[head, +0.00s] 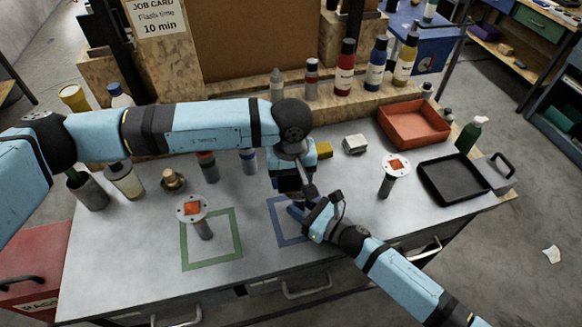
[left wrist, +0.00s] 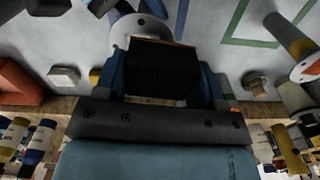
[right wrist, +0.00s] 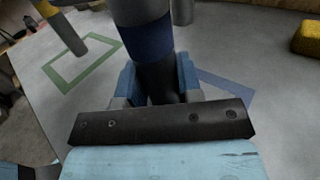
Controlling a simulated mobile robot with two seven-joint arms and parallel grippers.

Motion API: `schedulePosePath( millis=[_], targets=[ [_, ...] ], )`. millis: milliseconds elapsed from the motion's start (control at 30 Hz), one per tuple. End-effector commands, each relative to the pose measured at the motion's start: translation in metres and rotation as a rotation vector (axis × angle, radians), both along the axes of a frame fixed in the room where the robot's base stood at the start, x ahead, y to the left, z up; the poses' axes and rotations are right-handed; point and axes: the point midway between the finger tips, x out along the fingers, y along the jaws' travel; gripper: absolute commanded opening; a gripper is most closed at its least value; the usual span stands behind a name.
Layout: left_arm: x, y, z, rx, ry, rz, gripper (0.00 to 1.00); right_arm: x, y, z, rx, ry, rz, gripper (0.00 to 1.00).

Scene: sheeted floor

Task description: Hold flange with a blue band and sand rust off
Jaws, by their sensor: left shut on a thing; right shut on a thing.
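My right gripper (head: 308,208) is shut on the stem of the blue-banded flange (right wrist: 148,40), low over the blue square outline (head: 283,228). The blue band shows just above the fingers in the right wrist view. My left gripper (head: 292,178) is above it, pointing down and shut on a black sanding block (left wrist: 150,65). The flange's pale disc (left wrist: 136,28) shows right beside the block in the left wrist view. I cannot tell whether they touch. The disc's rust is hidden by the block.
Another flange with an orange rust patch (head: 192,208) stands in the green square outline (head: 238,255). A third rusty flange (head: 396,166) stands at right, near a black tray (head: 455,180) and a red bin (head: 412,125). Bottles (head: 345,68) line the back shelf. Cans and jars stand at left.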

Motion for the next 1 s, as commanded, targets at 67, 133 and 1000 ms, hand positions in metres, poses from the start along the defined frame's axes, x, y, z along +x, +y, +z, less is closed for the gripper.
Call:
schedulePosePath(
  millis=[67,133,1000],
  targets=[
    [0.0,0.0,-0.008,0.0,0.001,0.001,0.41,0.0,0.0,0.0,0.0,0.0,0.0,0.03],
    [-0.001,0.0,-0.019,0.001,0.002,0.001,0.41,0.0,0.0,0.0,0.0,0.0,0.0,0.03],
    [0.002,-0.004,-0.019,0.001,0.0,0.003,0.41,0.0,0.0,0.0,0.0,0.0,0.0,0.03]
  ],
)
